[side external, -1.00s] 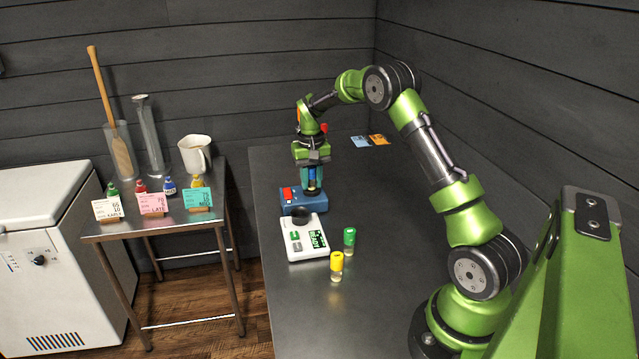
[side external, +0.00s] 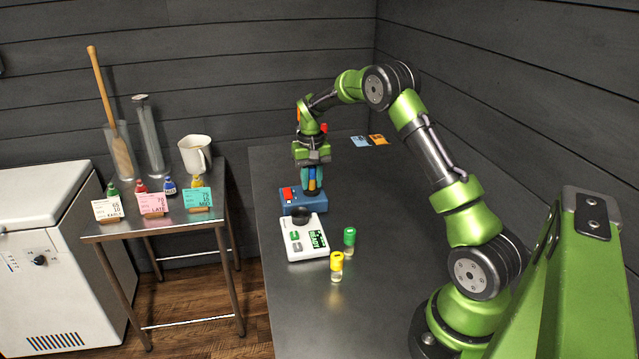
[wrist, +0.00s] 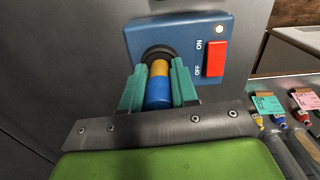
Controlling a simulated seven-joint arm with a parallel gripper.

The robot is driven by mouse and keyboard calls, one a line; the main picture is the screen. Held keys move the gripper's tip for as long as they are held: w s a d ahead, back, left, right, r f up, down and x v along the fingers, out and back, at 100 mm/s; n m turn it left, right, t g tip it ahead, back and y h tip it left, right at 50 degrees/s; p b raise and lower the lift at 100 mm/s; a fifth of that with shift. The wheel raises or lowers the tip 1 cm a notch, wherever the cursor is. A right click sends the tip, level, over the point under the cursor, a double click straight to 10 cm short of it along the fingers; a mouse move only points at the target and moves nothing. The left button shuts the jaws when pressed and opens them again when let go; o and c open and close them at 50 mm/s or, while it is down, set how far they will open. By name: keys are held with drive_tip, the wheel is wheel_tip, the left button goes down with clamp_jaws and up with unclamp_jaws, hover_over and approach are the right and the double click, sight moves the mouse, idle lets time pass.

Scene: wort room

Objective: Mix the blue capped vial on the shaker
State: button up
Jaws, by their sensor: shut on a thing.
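My gripper (wrist: 158,88) has teal fingers and is shut on the blue capped vial (wrist: 159,93). The blue cap faces the wrist camera, with an orange-yellow band beyond it. The vial's far end meets the dark round holder of the blue shaker (wrist: 185,58); how deep it sits is hidden. In the side view my gripper (side external: 312,180) is directly above the shaker (side external: 318,201) at its back. The shaker has a red ON/OFF switch (wrist: 215,58) and a pale, bright lamp (wrist: 219,29). I cannot tell which way the switch is set.
A white scale (side external: 306,243) with a black cup stands in front of the shaker. A green capped vial (side external: 349,240) and a yellow capped vial (side external: 336,266) stand to its right. A side table (side external: 160,222) holds cards and small bottles.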

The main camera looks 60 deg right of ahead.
sight(311, 167)
drive_tip(key=shift+r, duration=3)
